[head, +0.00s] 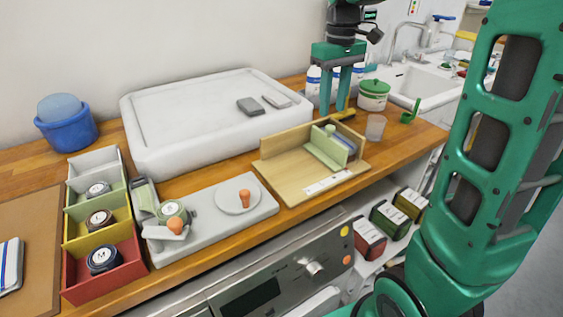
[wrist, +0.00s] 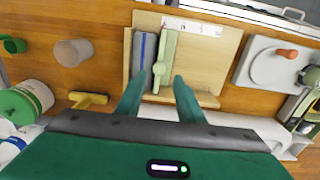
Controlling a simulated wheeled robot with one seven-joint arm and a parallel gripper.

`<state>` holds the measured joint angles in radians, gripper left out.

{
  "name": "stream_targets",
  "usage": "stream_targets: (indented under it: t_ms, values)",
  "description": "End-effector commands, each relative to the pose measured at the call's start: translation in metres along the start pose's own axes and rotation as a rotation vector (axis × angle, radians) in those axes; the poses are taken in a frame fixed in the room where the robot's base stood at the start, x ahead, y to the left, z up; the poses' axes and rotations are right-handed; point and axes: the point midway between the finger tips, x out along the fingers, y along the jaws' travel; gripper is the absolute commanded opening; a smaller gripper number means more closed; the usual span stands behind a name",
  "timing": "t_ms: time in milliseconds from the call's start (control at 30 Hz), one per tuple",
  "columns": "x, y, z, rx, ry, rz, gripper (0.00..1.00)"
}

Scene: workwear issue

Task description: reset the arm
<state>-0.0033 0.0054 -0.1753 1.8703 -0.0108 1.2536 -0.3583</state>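My gripper (head: 334,107) hangs fingers-down in the head view, above the back edge of a wooden stand on the counter. In the wrist view my gripper (wrist: 160,78) shows two spread green fingers with nothing held between them. Below and beyond the fingers, the wooden stand (wrist: 205,65) holds a pale green upright piece (wrist: 166,52) and a grey-blue folded item (wrist: 145,50). These appear below the fingertips, apart from them. In the head view the stand (head: 290,180) and the green piece (head: 325,150) are at the centre right.
A green-lidded pot (head: 373,95), a cup (head: 375,128) and a yellow-handled tool (wrist: 88,99) stand near the gripper.

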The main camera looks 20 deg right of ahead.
Motion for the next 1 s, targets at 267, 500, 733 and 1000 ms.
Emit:
stream_targets:
  t_ms: [267, 500, 733, 1000]
  values:
    - [0.000, 0.000, 0.001, 0.001, 0.000, 0.000, 0.34]
    - [0.010, 0.007, 0.049, 0.129, 0.002, -0.005, 0.34]
    - [0.043, 0.008, 0.153, 0.403, 0.003, -0.011, 0.34]
    - [0.091, -0.010, 0.253, 0.669, -0.003, -0.012, 0.34]
